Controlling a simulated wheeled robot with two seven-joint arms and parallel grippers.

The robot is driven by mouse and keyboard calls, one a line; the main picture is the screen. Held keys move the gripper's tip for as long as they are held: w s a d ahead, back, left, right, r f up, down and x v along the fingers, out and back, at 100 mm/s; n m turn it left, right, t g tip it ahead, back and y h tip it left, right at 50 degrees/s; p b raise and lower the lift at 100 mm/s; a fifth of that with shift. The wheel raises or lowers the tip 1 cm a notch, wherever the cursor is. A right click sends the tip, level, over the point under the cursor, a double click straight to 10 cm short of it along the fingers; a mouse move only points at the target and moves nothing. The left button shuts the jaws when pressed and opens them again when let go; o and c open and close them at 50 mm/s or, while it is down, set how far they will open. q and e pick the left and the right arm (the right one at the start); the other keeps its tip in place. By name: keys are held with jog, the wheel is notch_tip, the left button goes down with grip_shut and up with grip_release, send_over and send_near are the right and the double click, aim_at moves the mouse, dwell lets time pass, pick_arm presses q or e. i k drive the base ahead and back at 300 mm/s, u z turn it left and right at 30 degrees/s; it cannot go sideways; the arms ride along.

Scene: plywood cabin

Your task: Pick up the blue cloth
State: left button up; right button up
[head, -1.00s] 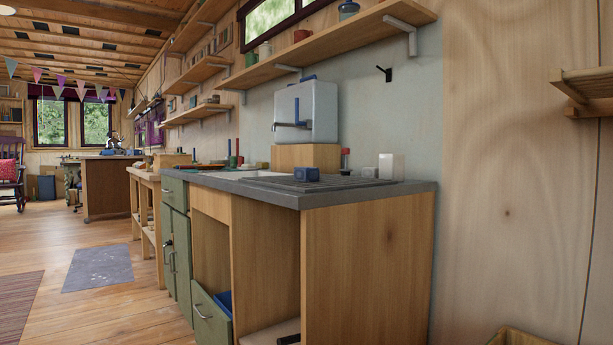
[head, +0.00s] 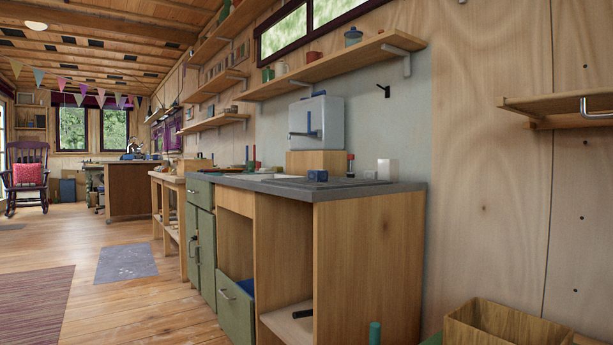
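No blue cloth can be made out for certain. A blue thing (head: 246,286) shows in the open green drawer (head: 236,309) low in the counter; I cannot tell if it is cloth. A small blue block-like thing (head: 318,175) lies on the grey countertop (head: 365,190). Neither of my grippers is in view.
A wooden crate (head: 500,330) stands at the lower right, near a green upright thing (head: 375,332). A wall shelf (head: 560,105) juts out at the right. Open floor (head: 150,310) lies left of the counter, with a grey mat (head: 126,262) and a striped rug (head: 35,300).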

aim_at(313, 175)
jog(key=u, duration=0.8)
jog(key=i, duration=0.75)
jog(key=u, duration=0.65)
jog(key=i, duration=0.9)
jog(key=z, duration=0.3)
